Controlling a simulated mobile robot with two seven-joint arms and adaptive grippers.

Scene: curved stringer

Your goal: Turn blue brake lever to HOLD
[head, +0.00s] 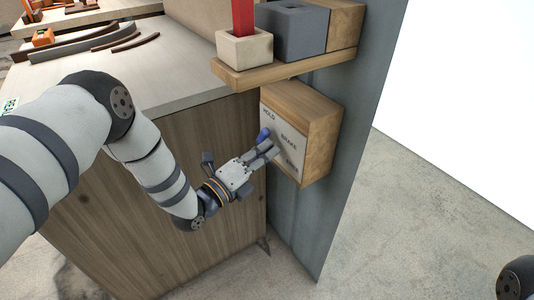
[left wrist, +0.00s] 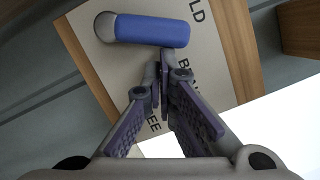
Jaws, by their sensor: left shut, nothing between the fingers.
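The blue brake lever (head: 264,134) is on the light plate of a wooden box fixed to a grey panel. The plate (head: 286,139) carries the words HOLD, BRAKE and FREE. In the left wrist view the blue lever (left wrist: 150,30) reaches from a silver round end toward the gap between HOLD and BRAKE. My left gripper (head: 275,147) is in front of the plate, just below the lever. Its fingers (left wrist: 160,75) are shut and empty, with tips close to the lever's blue end. I cannot tell whether they touch. My right gripper is not in view.
A wooden shelf (head: 252,76) juts out above the box, with a pale pot (head: 244,48) and a grey block (head: 292,32) on it. A wooden cabinet (head: 190,165) stands left of the panel. The floor (head: 425,210) at right is clear.

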